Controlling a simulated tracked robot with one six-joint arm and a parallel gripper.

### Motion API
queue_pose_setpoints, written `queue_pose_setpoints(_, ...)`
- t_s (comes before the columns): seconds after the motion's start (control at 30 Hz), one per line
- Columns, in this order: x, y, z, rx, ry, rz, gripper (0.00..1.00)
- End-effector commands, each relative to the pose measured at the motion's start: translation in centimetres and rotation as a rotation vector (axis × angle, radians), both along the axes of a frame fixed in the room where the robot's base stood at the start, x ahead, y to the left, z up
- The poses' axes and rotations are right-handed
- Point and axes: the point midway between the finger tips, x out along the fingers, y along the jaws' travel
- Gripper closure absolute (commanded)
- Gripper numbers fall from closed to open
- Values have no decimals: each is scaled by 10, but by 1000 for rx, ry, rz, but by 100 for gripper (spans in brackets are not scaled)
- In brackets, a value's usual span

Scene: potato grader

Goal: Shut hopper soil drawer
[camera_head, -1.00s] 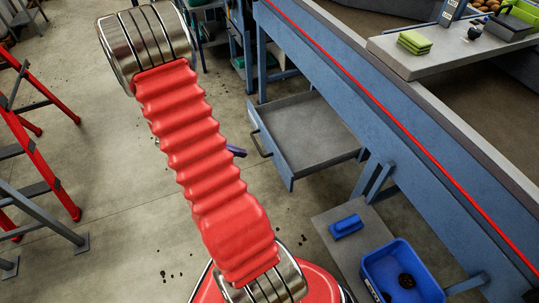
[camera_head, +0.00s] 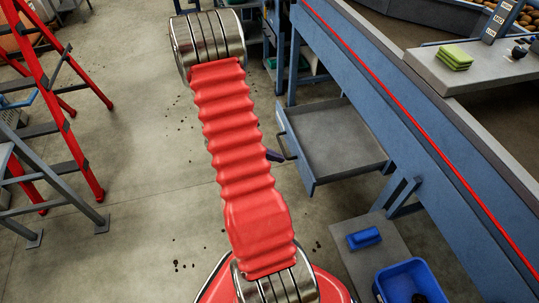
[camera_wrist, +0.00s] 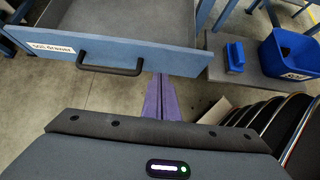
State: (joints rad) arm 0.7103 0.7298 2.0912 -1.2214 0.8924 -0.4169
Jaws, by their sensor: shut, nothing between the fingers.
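The soil drawer (camera_head: 335,140) hangs pulled out from under the blue grader frame, its grey inside bare. Its blue front (camera_head: 297,160) carries a dark bar handle (camera_head: 284,146). In the head view my gripper (camera_head: 274,155) is mostly hidden behind my red arm.
A blue bin (camera_head: 408,285) and a small blue block (camera_head: 364,238) are on a grey platform right of the drawer. A red stepladder (camera_head: 60,110) stands at left. A green cloth pile (camera_head: 455,56) lies on the ledge above. The floor left of the drawer is open.

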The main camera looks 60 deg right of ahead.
Motion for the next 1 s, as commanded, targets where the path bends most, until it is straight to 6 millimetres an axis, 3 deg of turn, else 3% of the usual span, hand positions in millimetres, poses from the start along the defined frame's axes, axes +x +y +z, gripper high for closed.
queue_pose_setpoints(0.27, -24, -23, -29, 0, 0, -2, 100)
queue_pose_setpoints(0.6, -48, -47, -27, 0, -2, -1, 100)
queue_pose_setpoints(1.0, -49, -47, -27, 0, -1, -1, 100)
